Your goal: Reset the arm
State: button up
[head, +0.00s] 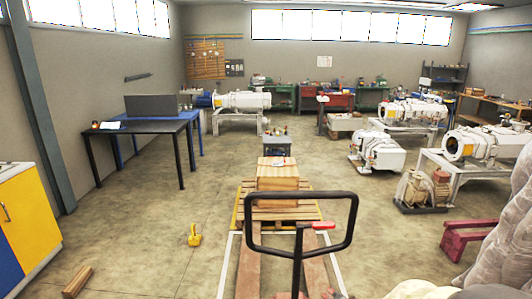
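My gripper does not show in the head view, and I cannot make out any part of my arm for certain. A dark looped handle (300,254) with a red lever (320,226) stands upright close in front, low in the middle of the picture. Behind it a wooden box (278,176) sits on a wooden pallet (250,214) on the floor. I cannot see whether anything touches the handle at its foot.
A black table (142,129) stands at the left, near a yellow and blue cabinet (22,215). A yellow object (194,235) and a wood block (77,282) lie on the floor. White pumps (378,151) line the right. Grey lumpy shapes (507,255) fill the lower right.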

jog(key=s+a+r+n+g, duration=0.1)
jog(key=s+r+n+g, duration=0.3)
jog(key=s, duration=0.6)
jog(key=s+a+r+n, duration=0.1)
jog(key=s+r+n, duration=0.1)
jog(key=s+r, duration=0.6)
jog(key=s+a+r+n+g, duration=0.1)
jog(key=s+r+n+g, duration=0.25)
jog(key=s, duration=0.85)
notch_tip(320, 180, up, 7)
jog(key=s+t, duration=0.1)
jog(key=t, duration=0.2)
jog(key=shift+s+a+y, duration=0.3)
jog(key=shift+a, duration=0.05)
